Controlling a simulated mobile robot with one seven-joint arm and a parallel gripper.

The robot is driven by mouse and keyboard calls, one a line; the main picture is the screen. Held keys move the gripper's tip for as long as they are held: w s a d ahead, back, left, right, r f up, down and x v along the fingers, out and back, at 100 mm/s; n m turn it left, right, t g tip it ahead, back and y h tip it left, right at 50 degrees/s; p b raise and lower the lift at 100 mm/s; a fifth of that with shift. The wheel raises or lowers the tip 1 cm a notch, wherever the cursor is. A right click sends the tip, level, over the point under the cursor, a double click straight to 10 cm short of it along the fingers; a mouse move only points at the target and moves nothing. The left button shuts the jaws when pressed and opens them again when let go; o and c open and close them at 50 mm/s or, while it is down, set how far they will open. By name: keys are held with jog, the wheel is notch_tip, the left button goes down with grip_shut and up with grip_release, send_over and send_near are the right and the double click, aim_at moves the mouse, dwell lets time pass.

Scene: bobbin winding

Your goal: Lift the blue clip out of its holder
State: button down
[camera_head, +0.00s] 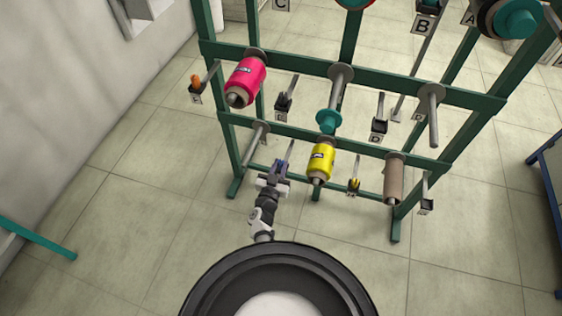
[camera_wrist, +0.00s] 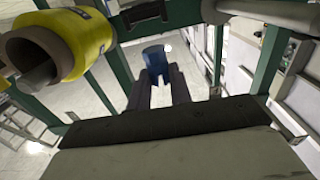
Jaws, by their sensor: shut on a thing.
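The blue clip is a small blue piece. In the wrist view the blue clip (camera_wrist: 155,60) stands up between the two dark fingers of my gripper (camera_wrist: 167,88), which is shut on it. In the head view my gripper (camera_head: 280,170) is at the lower left of the green rack, below the left empty peg, with a bit of blue (camera_head: 281,163) at its tip. The clip's holder is hidden behind the gripper, so I cannot tell whether the clip still sits in it.
The green rack (camera_head: 400,68) carries a pink spool (camera_head: 246,80), a yellow spool (camera_head: 321,162), also close at left in the wrist view (camera_wrist: 88,40), and a bare brown tube (camera_head: 394,178). A holder with a yellow clip (camera_head: 354,185) is right of the gripper. The floor in front is clear.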

jog(key=p+v, duration=0.2)
jog(key=v, duration=0.5)
jog(key=shift+b, duration=0.3)
